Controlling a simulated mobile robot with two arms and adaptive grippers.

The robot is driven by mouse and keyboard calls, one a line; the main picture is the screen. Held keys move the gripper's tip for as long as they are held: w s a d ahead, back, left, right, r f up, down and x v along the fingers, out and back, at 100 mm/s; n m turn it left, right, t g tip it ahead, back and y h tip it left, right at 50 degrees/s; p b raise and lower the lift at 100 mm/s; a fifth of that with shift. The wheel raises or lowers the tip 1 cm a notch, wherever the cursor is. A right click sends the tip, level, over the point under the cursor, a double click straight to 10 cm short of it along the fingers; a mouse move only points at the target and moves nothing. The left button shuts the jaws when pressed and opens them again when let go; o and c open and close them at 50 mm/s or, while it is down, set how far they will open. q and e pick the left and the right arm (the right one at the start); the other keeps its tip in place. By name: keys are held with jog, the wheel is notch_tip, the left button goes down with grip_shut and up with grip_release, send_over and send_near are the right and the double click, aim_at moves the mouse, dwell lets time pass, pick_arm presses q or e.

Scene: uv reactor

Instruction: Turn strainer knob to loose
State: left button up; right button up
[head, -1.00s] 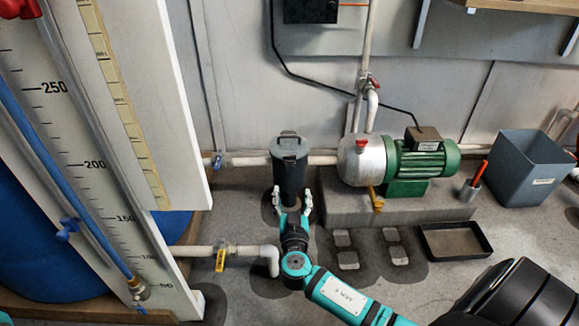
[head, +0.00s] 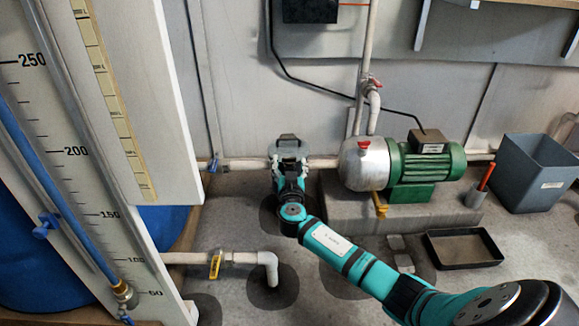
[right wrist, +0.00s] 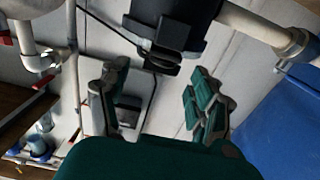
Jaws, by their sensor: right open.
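The strainer is a dark upright cylinder on the pipe left of the pump, with a handle-like knob (head: 288,139) on its lid. In the head view my right gripper (head: 289,160) is in front of its upper part, just below the knob, and hides most of the body. In the right wrist view the strainer body (right wrist: 178,12) is at the top, with the dark knob (right wrist: 163,53) below it in the picture. My right gripper (right wrist: 158,92) is open there, its fingers apart and nothing between them. The knob shows beyond the fingertips. My left gripper is not in view.
The green and silver pump (head: 420,165) sits on a concrete block to the right. A black tray (head: 463,248) and a grey bin (head: 535,172) stand farther right. A pipe with a yellow-handled valve (head: 215,264) is at lower left, beside the scaled panel (head: 95,190).

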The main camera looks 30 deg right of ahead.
aim_at(289, 160)
jog(key=shift+b+x, duration=0.3)
jog(key=shift+x, duration=1)
jog(key=c, duration=1.2)
jog(key=shift+s+f, duration=0.1)
